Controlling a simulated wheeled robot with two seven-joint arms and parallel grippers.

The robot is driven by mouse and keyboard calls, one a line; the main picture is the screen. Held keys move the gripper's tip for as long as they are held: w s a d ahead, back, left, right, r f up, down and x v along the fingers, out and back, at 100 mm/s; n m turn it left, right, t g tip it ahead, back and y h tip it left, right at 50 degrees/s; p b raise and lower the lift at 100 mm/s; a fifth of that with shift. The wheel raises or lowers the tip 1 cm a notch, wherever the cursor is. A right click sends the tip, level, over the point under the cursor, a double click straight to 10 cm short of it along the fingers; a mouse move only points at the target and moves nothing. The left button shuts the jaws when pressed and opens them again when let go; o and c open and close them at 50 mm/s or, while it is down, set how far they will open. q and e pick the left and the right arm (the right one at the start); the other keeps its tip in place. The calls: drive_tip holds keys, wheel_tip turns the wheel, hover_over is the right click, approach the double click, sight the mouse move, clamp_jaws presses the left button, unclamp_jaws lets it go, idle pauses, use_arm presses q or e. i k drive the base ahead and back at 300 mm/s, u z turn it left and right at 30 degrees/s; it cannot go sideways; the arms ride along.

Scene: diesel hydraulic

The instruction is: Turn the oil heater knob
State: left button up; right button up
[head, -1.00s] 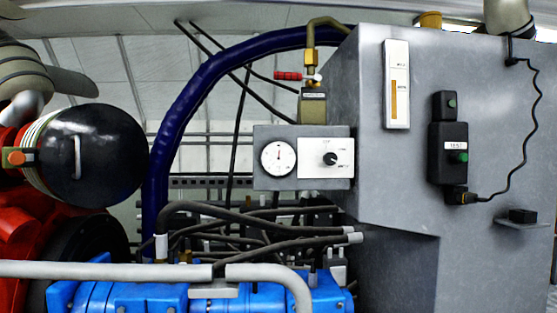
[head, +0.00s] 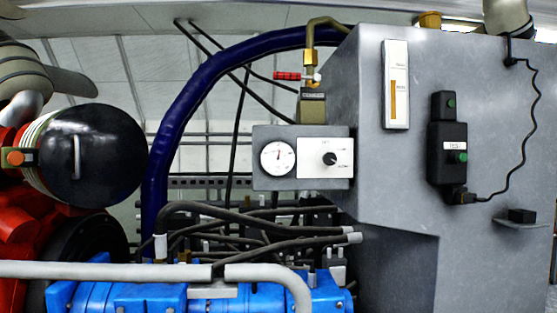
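The black round knob (head: 330,159) sits on a white square plate (head: 338,171), on the right half of a grey control box (head: 303,185). A light mark shows on the knob; its exact angle is too small to read well. A round white gauge (head: 278,158) with a dark needle is on the left half of the same box. The box is beside the left edge of a large grey tank. Neither of my grippers shows in the head view, and nothing touches the knob.
The grey tank (head: 400,200) fills the right side, with a black switch box (head: 448,155) and cable. A thick blue hose (head: 185,110) arches left of the control box. Below are black hoses (head: 250,215), a pale pipe (head: 120,270) and blue machinery (head: 150,298).

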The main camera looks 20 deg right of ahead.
sight(329, 158)
drive_tip(key=z, duration=1.05)
drive_tip(key=i, duration=0.3)
drive_tip(key=u, duration=0.35)
